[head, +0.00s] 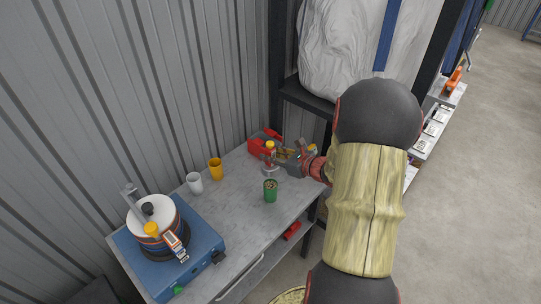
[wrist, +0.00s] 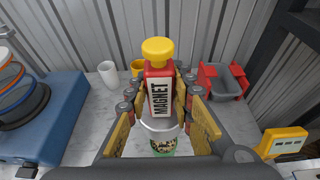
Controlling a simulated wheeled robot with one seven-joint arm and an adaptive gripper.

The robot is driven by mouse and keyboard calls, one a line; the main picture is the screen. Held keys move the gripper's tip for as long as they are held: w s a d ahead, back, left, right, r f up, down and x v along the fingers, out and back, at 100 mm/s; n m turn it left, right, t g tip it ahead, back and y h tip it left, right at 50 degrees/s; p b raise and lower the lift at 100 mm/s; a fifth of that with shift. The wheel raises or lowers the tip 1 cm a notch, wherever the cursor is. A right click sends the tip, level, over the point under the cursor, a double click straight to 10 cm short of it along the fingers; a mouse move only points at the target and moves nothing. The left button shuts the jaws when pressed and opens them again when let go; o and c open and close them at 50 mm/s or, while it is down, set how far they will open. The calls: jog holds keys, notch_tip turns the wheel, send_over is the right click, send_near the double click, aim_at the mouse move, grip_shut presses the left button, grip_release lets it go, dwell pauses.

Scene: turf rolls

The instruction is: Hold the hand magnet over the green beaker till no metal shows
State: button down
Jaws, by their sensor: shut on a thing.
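The hand magnet (wrist: 159,98) has a red body with a MAGNET label, a yellow knob on top and a pale disc at its base. My gripper (wrist: 160,112) is shut on its body and holds it upright. In the head view, the magnet (head: 269,158) shows at the end of my gripper (head: 272,160), just behind and above the green beaker in the picture. The green beaker (head: 270,193) stands on the bench with mixed bits showing at its top. In the wrist view, the beaker (wrist: 163,150) shows below the disc, which hides part of it.
A white cup (head: 194,184) and a yellow cup (head: 215,169) stand left of the beaker on the grey bench (head: 236,208). A red bin (wrist: 224,82) stands behind at the right, and a yellow device (wrist: 282,143) is nearer.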

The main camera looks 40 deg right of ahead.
aim_at(270, 166)
jog(key=shift+d+f+b, duration=0.1)
jog(key=shift+f+b, duration=2.1)
jog(key=shift+f, duration=1.1)
jog(key=shift+r, duration=0.15)
jog(key=shift+r+p, duration=2.85)
jog(key=shift+r, duration=1.1)
jog(key=shift+f, duration=0.1)
